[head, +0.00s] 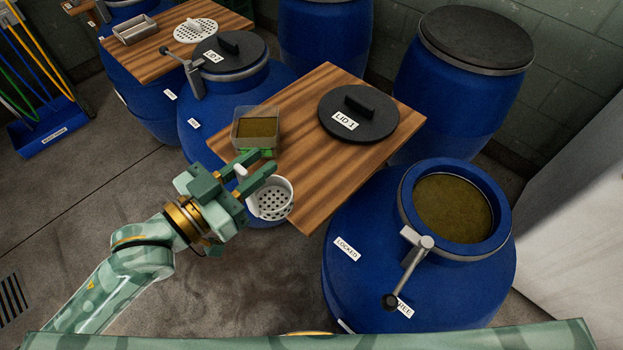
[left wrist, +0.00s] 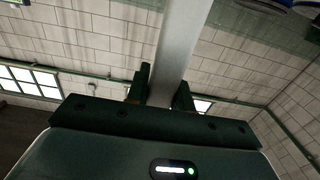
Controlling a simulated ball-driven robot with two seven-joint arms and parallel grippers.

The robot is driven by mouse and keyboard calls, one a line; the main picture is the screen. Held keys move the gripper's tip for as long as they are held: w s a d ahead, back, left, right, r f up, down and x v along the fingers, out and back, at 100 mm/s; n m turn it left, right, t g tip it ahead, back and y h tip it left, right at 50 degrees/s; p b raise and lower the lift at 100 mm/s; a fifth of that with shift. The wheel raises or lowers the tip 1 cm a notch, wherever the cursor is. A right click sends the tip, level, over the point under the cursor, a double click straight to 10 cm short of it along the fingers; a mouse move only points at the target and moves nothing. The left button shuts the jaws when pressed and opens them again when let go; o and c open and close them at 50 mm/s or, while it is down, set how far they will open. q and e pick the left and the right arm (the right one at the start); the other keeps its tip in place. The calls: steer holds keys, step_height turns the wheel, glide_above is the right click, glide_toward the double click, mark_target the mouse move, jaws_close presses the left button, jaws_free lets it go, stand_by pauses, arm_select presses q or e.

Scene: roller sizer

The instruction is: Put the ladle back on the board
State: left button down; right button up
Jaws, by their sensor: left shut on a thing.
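The ladle (head: 270,198) has a white perforated cup, seen at the left front edge of the wooden board (head: 300,170). My left gripper (head: 263,163) is shut on its pale handle, which also shows as a pale bar (left wrist: 177,50) between the fingers in the left wrist view. I cannot tell whether the cup touches the board or hangs above it. The board carries a black lid marked LID 1 (head: 358,112) and a clear tub of brown material (head: 256,128). My right gripper is not in view.
An open blue barrel (head: 350,285) with brown contents and a clamp lever (head: 408,270) stands at the front right. A closed barrel (head: 455,95) stands behind it. Another board (head: 150,55) at the back left holds a strainer (head: 196,30) and a metal tray (head: 135,30). The board's middle is bare.

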mark_target(256, 199)
arm_select(q)
steer(key=w+d+f+b, duration=0.6)
steer(key=w+f, duration=0.4)
steer(key=f, duration=0.2)
steer(key=shift+w+d+f+b, duration=0.15)
steer(key=shift+d+f+b, duration=0.2)
steer(key=shift+d+f, duration=0.1)
steer(key=c, duration=1.2)
jaws_free()
steer(key=shift+r, duration=0.1)
steer(key=v, duration=0.4)
steer(key=p+v, duration=0.1)
steer(key=v, duration=0.7)
steer(key=shift+r+p, duration=0.25)
steer(key=shift+p, duration=0.15)
